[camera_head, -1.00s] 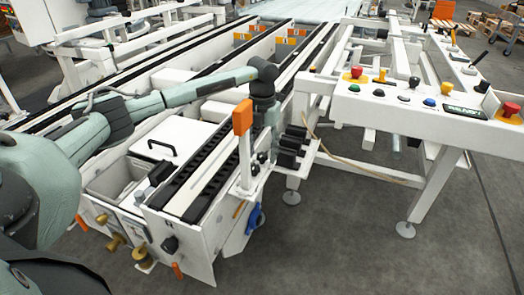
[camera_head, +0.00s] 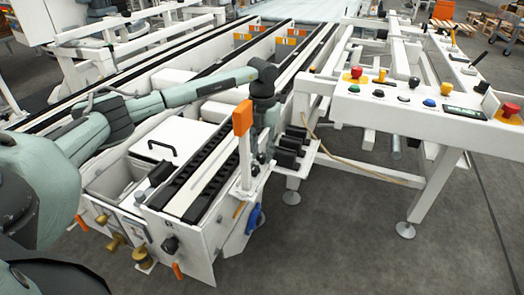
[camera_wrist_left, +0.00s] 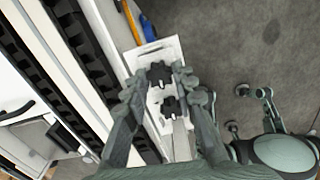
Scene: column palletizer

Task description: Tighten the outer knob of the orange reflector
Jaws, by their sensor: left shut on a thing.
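The orange reflector (camera_head: 242,118) stands upright on a white post at the front end of the conveyor in the head view. My left gripper (camera_head: 268,148) points down just behind and right of the post, partly hidden by it. In the left wrist view two black lobed knobs, an upper one (camera_wrist_left: 160,74) and a lower one (camera_wrist_left: 171,105), sit on a white plate (camera_wrist_left: 172,50). My left gripper (camera_wrist_left: 166,92) has its fingers on both sides of the knobs and is shut on a black knob; which of the two is hard to tell.
Several black blocks (camera_head: 291,148) sit right of the gripper. A white control panel (camera_head: 400,95) with coloured buttons stands farther right. A blue part (camera_head: 254,218) hangs below the post. The grey floor (camera_head: 330,245) in front is clear.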

